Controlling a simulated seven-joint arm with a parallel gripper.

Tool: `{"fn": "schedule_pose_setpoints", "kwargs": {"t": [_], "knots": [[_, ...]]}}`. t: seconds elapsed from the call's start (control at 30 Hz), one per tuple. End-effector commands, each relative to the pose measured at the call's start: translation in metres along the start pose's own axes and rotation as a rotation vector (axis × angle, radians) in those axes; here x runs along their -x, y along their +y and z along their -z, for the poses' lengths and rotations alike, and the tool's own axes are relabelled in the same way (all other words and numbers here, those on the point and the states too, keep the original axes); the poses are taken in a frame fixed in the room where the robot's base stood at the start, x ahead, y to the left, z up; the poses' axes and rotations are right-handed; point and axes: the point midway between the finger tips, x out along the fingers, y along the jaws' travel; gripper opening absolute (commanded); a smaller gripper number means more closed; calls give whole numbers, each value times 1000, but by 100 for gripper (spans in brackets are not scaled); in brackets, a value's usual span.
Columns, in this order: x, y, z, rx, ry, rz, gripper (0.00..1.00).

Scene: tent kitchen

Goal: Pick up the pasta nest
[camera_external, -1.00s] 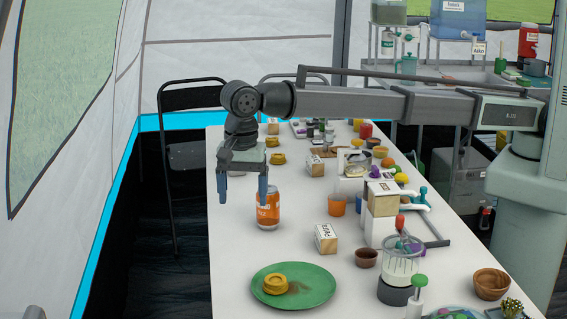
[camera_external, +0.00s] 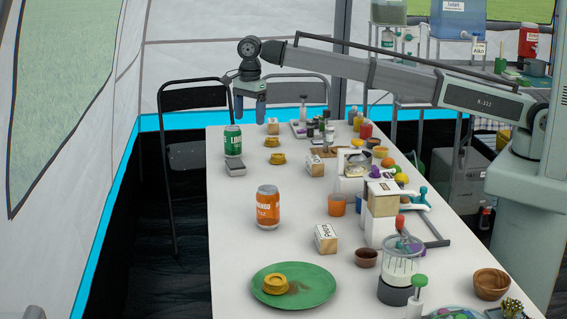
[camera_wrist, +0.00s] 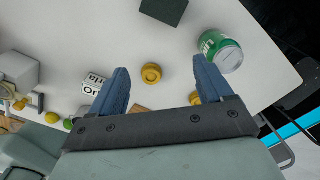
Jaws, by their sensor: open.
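Several yellow pasta nests are in view. Two sit on the white table in the outside view, one nearer (camera_external: 277,158) and one farther (camera_external: 272,142); a third (camera_external: 275,283) lies on the green plate (camera_external: 318,291). My gripper (camera_external: 249,117) is open and empty, above the far left part of the table. In the wrist view one nest (camera_wrist: 151,74) lies below, between the open fingers (camera_wrist: 159,66) in the picture and apart from them. Another nest (camera_wrist: 194,98) is partly hidden by the right finger.
A green can (camera_external: 232,141) stands near the table's left edge, with a dark grey flat block (camera_external: 236,168) beside it. An orange can (camera_external: 268,208) stands nearer. Small labelled boxes (camera_external: 315,166) and a bottle tray stand around the nests.

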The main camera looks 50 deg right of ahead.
Motion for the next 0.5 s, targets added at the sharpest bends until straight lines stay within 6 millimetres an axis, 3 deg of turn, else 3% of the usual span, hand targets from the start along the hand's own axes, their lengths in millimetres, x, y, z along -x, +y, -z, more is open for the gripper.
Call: {"fn": "schedule_pose_setpoints", "kwargs": {"t": [0.03, 0.2, 0.37, 0.5], "knots": [[0, 0, 22, -12, 0, 0, 80], [-2, 9, 77, 0, 2, -1, 80], [-6, 40, 90, 128, 5, -7, 80], [-7, 46, 93, 250, 7, -15, 80]]}}
